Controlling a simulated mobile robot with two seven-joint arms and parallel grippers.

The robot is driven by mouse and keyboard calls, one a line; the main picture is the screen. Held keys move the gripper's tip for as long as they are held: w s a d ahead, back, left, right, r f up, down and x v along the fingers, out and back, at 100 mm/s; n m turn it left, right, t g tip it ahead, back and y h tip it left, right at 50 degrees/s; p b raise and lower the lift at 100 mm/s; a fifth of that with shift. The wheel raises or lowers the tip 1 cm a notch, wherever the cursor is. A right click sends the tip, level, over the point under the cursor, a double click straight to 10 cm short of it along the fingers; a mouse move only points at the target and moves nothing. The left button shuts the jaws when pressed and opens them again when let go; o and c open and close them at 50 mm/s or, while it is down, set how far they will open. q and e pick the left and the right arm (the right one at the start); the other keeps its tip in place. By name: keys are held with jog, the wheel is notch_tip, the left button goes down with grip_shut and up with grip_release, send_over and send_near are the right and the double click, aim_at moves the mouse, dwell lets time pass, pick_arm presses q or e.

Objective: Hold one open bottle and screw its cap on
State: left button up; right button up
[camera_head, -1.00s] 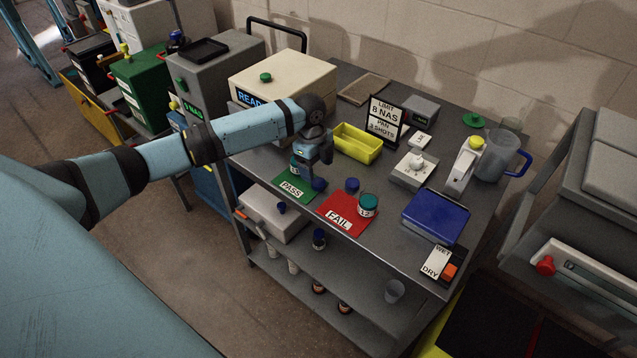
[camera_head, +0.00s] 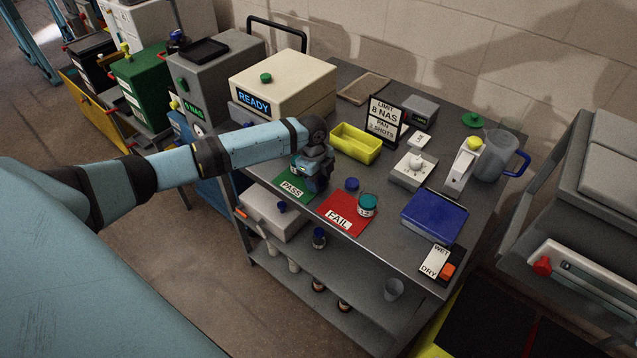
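My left gripper (camera_head: 317,178) is low over the green PASS mat (camera_head: 284,187), pointing down. Its wrist and fingers cover most of a small bottle (camera_head: 297,163) on that mat, of which only a bit shows. I cannot tell whether the fingers touch the bottle or hold a cap. On the red FAIL mat (camera_head: 338,222) stands a bottle with a teal top and a white label (camera_head: 367,206). A loose-looking dark blue cap (camera_head: 352,184) lies behind it. My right gripper is not in view.
A yellow bin (camera_head: 356,146), a sign stand (camera_head: 384,118) and a cream READY box (camera_head: 283,82) stand behind. A blue box (camera_head: 434,216) and a clear jug (camera_head: 497,157) are at the right. The shelf below holds several small bottles (camera_head: 319,238).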

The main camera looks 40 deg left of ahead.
pick_arm(q)
jog(key=shift+r, duration=0.1)
dwell(0.3)
notch_tip(320, 180, up, 20)
jog(key=b, duration=0.1)
jog(key=shift+b, duration=0.3)
jog(key=s+d+f+n+p, duration=0.1)
jog(key=s+d+f+n, duration=0.5)
jog(key=s+f+n, duration=0.1)
jog(key=s+d+f+n+t+y+p, duration=0.1)
jog(key=s+d+f+n+p, duration=0.1)
jog(key=s+d+f+n, duration=0.4)
notch_tip(320, 180, down, 5)
jog(key=s+n, duration=0.2)
jog(key=n, duration=0.3)
jog(key=shift+d+r+n, duration=0.2)
jog(key=shift+d+n, duration=0.1)
jog(key=shift+n, duration=0.1)
jog(key=shift+d, duration=0.1)
